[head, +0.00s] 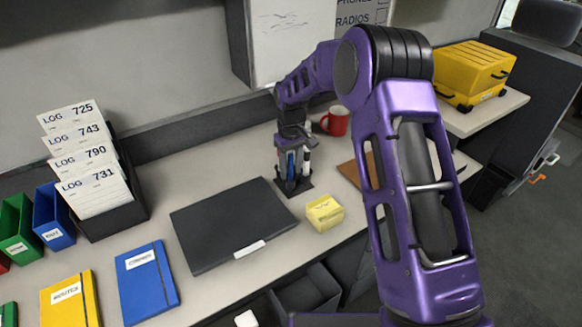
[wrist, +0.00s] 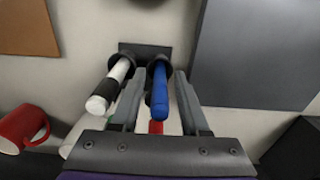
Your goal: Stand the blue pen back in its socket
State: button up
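The blue pen (wrist: 160,95) stands upright in the wrist view, its far end inside a dark ring socket of the pen holder (wrist: 146,50). My gripper (wrist: 160,76) points down over the holder, one finger on each side of the blue pen. Narrow gaps show between the pen and both fingers, so the gripper looks open around it. In the head view my gripper (head: 289,152) is above the holder (head: 294,187), and the blue pen (head: 291,165) shows below it. The pen's lowest end is hidden by the ring.
A white pen with a black band (wrist: 109,87) stands in the neighbouring ring, close to the left finger. Red and green items show partly behind the gripper. A red mug (head: 336,121), black laptop-like folder (head: 232,222) and yellow note block (head: 325,213) are nearby.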

jog(key=shift+o, duration=0.2)
notch_tip(320, 180, up, 18)
jog(key=p, duration=0.1)
jog(key=shift+f, duration=0.25)
dwell(0.5)
